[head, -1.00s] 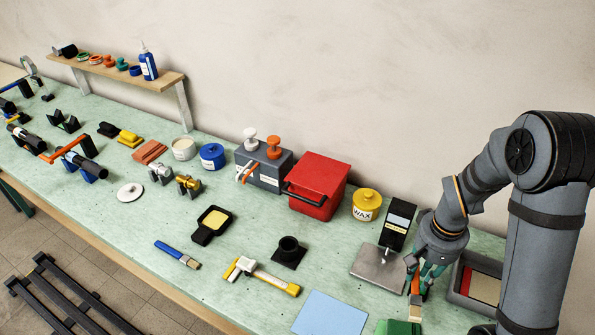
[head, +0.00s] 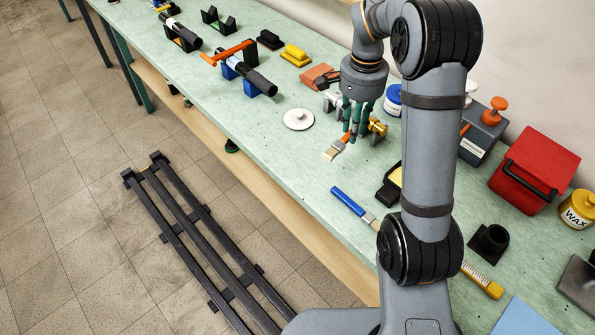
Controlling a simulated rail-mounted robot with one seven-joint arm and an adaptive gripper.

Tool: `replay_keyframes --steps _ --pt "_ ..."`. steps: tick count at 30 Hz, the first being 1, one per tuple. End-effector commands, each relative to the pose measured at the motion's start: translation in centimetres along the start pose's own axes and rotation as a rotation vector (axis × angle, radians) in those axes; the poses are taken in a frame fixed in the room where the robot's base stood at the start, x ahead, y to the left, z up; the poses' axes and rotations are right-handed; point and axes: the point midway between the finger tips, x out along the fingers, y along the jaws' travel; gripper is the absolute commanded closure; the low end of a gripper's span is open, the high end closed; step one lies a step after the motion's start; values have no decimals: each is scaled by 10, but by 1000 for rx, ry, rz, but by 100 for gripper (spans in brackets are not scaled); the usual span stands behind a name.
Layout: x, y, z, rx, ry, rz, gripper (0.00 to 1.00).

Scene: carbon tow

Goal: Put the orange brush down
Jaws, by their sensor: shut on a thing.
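My gripper (head: 352,127) points down over the bench, shut on the orange brush (head: 334,149). The brush's pale bristles and metal collar stick out to the lower left of the fingers, and part of its orange handle shows between them. The brush is close above the green bench top (head: 262,134) or at it; I cannot tell whether it touches.
A white disc with a knob (head: 299,119) lies just left of the brush. Metal and brass fittings (head: 376,128) stand close behind my gripper. A blue brush (head: 352,207) and a black tray (head: 389,188) are nearer the front. Bare bench lies around the brush's front side.

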Motion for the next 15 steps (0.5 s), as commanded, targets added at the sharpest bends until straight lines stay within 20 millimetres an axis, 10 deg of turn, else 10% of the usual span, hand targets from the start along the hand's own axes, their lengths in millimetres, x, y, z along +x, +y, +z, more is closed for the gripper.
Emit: replay_keyframes --steps 15 --pt "40 -74 48 119 -4 2 100"
